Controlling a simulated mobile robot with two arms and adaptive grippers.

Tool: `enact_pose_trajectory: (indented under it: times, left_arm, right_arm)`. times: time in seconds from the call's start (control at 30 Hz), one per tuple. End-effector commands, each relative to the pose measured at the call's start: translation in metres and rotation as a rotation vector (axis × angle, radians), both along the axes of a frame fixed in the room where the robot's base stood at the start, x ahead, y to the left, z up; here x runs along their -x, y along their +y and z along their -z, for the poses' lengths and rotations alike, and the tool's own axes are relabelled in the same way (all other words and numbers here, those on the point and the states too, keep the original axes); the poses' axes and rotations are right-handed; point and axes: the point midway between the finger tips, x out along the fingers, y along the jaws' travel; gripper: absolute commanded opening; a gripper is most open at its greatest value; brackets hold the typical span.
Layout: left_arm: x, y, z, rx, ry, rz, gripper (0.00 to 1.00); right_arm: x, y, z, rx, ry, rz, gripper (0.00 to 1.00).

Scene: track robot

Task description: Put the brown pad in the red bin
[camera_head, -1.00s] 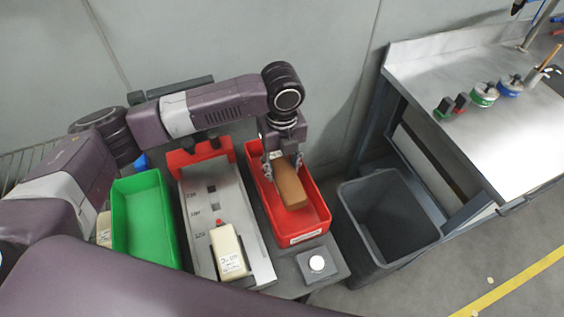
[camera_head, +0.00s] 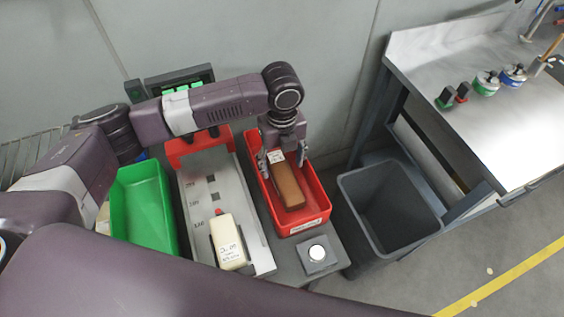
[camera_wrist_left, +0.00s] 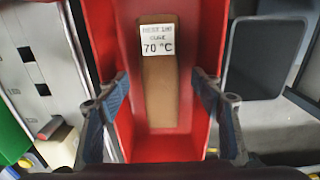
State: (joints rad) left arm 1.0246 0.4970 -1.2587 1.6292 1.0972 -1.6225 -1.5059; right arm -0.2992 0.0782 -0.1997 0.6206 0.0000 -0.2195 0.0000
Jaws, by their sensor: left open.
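The brown pad (camera_head: 288,188) lies inside the red bin (camera_head: 316,222), lengthwise along it. In the left wrist view the brown pad (camera_wrist_left: 160,95) rests on the floor of the red bin (camera_wrist_left: 100,40), with a white label reading 70 °C at its far end. My left gripper (camera_head: 283,160) is over the bin. In the left wrist view its two fingers (camera_wrist_left: 160,100) stand wide apart, one on each side of the pad and clear of it. My right gripper is not in view.
A green bin (camera_head: 145,210) stands at the left. Beside it a metal plate (camera_head: 250,235) carries a cream block (camera_head: 228,243). A grey waste bin (camera_head: 390,210) and a metal bench (camera_head: 470,120) are on the right. A small box with a round button (camera_head: 317,253) sits in front of the red bin.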

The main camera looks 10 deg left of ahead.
Motion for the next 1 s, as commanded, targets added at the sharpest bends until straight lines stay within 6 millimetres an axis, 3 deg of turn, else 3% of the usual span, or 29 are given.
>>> enact_pose_trajectory:
  times: [0.27,0.7,1.0]
  left_arm:
    - [-0.001,0.0,-0.011,0.0,-0.002,-0.001,0.6]
    - [-0.001,0.0,-0.097,0.001,-0.003,0.001,0.6]
    - [0.0,0.0,-0.12,0.0,0.0,0.0,0.6]
  right_arm:
    - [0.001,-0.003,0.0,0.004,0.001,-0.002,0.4]
    - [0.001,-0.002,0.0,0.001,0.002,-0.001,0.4]
    - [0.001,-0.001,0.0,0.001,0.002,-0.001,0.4]
